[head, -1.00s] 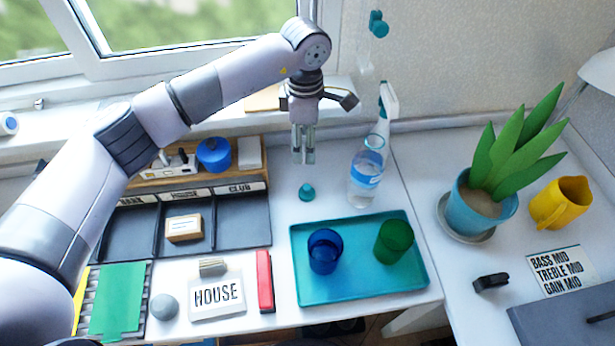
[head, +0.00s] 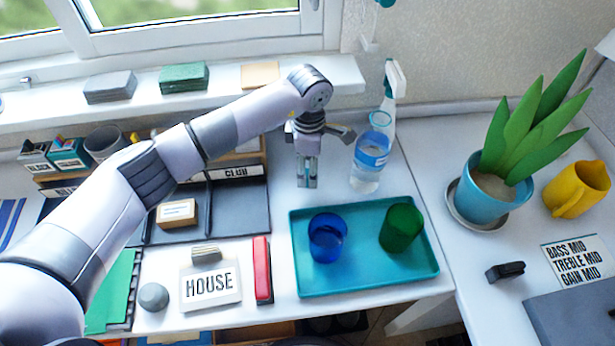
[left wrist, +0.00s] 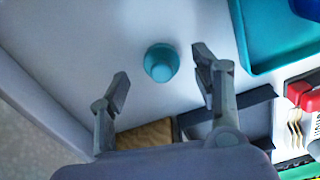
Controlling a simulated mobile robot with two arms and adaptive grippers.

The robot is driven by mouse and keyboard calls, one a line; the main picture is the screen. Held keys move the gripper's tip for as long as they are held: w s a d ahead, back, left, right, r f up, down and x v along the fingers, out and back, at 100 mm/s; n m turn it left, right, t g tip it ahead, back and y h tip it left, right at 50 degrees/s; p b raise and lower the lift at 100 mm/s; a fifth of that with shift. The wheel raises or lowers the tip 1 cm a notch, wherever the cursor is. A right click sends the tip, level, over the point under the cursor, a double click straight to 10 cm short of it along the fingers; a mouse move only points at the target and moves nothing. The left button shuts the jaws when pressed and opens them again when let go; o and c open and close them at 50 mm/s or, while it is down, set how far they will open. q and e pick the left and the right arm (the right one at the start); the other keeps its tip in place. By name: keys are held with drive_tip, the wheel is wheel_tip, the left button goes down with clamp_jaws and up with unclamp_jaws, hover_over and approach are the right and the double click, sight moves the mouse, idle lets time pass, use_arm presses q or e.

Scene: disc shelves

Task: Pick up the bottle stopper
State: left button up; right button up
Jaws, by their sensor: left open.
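The bottle stopper (left wrist: 161,62) is a small teal piece on the white desk. It shows in the left wrist view, between and a little beyond my fingertips, and does not seem to be touched. My left gripper (left wrist: 162,76) is open and empty, pointing down at it. In the head view the left gripper (head: 307,183) is low over the desk, left of the clear bottle (head: 368,172) with a blue label, and hides the stopper. My right gripper is in no view.
A teal tray (head: 365,284) with a blue cup (head: 327,238) and a green cup (head: 401,228) is in front of the gripper. A black compartment tray (head: 240,215) is to the left. A spray bottle (head: 392,90) stands behind the clear bottle. A potted plant (head: 490,202) is at right.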

use_arm(q)
wheel_tip(320, 180, down, 3)
drive_tip(key=shift+d+b, duration=0.1)
drive_tip(key=shift+b, duration=0.4)
drive_tip(key=c, duration=0.8)
